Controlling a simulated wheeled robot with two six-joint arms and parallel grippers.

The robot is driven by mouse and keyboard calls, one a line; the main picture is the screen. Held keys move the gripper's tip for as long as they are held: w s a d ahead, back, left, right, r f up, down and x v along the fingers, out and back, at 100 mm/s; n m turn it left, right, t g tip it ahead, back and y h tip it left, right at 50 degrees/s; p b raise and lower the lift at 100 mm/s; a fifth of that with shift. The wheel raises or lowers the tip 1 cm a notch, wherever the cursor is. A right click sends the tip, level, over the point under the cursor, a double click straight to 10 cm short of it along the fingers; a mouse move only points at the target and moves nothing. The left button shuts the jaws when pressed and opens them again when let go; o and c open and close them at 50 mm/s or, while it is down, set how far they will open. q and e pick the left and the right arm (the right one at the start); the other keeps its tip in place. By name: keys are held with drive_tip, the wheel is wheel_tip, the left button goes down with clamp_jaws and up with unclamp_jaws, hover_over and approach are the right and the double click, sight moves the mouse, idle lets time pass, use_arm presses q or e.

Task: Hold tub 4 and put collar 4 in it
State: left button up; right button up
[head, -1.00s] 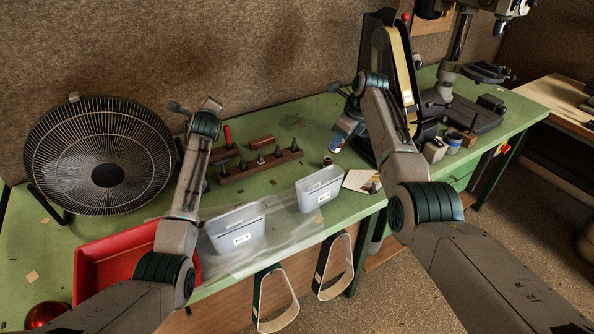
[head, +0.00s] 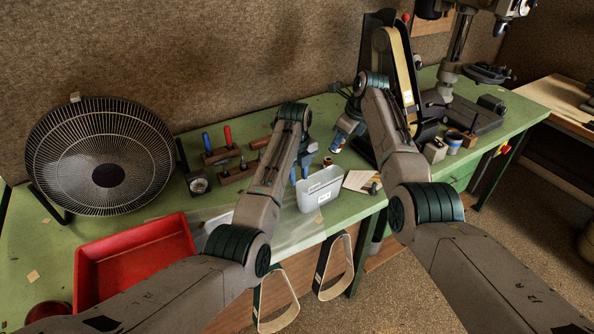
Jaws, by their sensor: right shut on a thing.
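A pale grey tub (head: 318,197) stands near the bench's front edge; I cannot read a number on it. My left gripper (head: 299,172) is at its back left rim, with its blue fingers apart. I cannot tell whether they touch the tub. A second grey tub (head: 217,221) is mostly hidden behind my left arm. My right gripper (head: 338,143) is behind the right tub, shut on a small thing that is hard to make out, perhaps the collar. A small copper-brown piece (head: 327,161) shows below it, beside the tub's back rim.
A red tray (head: 135,255) lies at the left front, with a large round fan (head: 100,160) behind it. A tool rack (head: 235,172), a small dial gauge (head: 198,183) and a card (head: 360,181) lie on the green bench. A belt sander (head: 395,75) stands close behind my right arm.

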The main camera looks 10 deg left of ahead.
use_arm(q)
hover_over(300, 211)
wheel_tip(300, 211, down, 11)
drive_tip(key=shift+w+a+r, duration=0.1)
drive_tip(key=shift+a, duration=0.05)
clamp_jaws()
